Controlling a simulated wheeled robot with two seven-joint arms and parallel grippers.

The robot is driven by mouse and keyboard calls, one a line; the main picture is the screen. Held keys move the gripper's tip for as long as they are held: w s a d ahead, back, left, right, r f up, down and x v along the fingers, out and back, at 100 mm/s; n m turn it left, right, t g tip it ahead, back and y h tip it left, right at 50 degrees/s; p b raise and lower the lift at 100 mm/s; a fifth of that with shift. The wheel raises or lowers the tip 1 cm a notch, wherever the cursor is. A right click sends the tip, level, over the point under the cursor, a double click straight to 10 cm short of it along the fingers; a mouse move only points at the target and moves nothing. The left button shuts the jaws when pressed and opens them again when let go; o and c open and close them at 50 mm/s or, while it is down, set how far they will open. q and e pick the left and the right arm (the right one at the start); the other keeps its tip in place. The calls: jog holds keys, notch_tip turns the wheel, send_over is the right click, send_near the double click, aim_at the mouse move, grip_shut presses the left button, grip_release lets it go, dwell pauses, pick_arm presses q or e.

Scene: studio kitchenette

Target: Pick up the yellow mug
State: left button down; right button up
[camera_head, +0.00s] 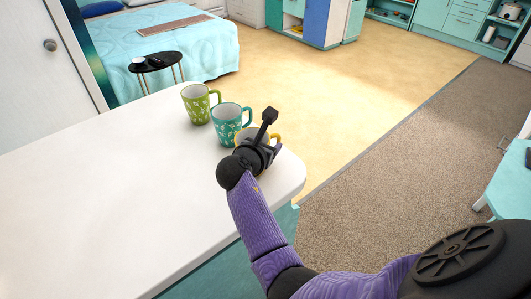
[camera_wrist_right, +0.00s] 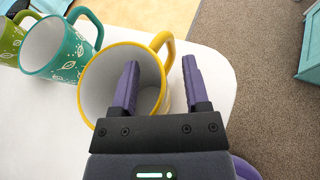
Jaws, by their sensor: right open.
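The yellow mug (camera_head: 246,133) stands upright near the right end of the white table and is partly hidden by my right gripper (camera_head: 271,132) in the head view. In the right wrist view, the yellow mug (camera_wrist_right: 101,82) shows its white inside, yellow rim and a handle at the upper right. My right gripper (camera_wrist_right: 160,68) is open there. Its left finger is over the mug's opening and its right finger is outside the wall, below the handle, so the right part of the rim is between them. I cannot tell whether either finger touches it. My left gripper is not in view.
A teal patterned mug (camera_head: 228,124) stands close beside the yellow one, and a green patterned mug (camera_head: 196,104) is just beyond. The white table (camera_head: 100,190) is clear to the left. Its rounded edge is near on the right, with carpet (camera_head: 400,170) below.

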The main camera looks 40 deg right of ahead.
jog(key=shift+s+a+r, duration=0.1)
jog(key=shift+a+r, duration=0.1)
jog(key=shift+a, duration=0.1)
grip_shut()
jog(key=shift+f, duration=0.1)
dwell(1.0)
